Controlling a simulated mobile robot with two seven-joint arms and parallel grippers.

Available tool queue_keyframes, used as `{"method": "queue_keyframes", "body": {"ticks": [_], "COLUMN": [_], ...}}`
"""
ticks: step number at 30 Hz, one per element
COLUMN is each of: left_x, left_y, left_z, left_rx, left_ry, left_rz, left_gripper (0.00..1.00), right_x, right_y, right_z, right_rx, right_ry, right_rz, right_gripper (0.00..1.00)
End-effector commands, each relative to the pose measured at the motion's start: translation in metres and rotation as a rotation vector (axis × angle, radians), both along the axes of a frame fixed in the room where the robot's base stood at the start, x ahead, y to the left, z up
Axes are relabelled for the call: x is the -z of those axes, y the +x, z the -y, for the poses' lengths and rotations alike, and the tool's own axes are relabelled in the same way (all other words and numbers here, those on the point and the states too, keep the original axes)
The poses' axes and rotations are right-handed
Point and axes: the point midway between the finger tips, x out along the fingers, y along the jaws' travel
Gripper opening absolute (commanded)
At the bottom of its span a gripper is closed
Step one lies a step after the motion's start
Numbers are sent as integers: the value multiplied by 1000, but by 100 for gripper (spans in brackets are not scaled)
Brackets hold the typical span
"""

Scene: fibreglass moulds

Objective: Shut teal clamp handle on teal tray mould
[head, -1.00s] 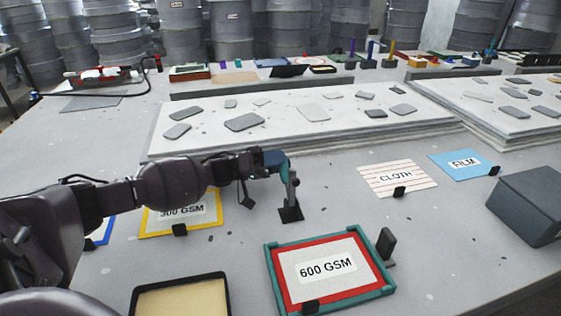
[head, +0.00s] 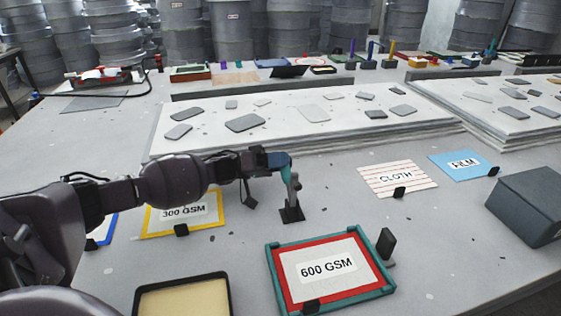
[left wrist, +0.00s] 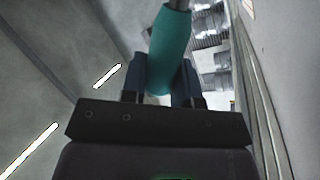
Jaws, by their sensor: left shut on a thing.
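A teal clamp handle (head: 289,173) stands up from a grey lever on a small black base (head: 291,214) on the table. My left gripper (head: 280,161) is shut on the handle, near its top. In the left wrist view the teal handle (left wrist: 171,50) lies between the two blue fingers (left wrist: 163,84). A teal-rimmed frame (head: 275,278) with a red border and a "600 GSM" label lies in front of the clamp, apart from its base. My right gripper is not in view.
A yellow-edged "300 GSM" sheet (head: 152,232) lies under my left forearm. A black-rimmed cream tray (head: 182,298) is at the front. A dark box (head: 530,205) is at the right. Low white slabs (head: 285,138) with grey plates lie behind the clamp.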

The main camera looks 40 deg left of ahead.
Motion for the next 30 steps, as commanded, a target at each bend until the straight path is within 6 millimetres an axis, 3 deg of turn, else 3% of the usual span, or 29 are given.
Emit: {"method": "queue_keyframes", "body": {"ticks": [3,7,14,24,25,30], "left_x": [-22,-33,-34,-31,-31,-31], "left_y": [-7,-14,-22,-23,-23,-22], "left_z": [7,16,25,26,26,26], "left_rx": [-1,-2,0,0,0,0], "left_ry": [109,216,319,330,330,329], "left_rz": [98,191,273,281,281,280], "left_gripper": [0,0,0,0,29,54], "right_x": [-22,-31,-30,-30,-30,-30], "right_y": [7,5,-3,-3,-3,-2], "right_z": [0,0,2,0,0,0], "right_rx": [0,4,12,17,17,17], "right_ry": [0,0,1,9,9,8], "right_rz": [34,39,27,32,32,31], "right_gripper": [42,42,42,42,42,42]}}
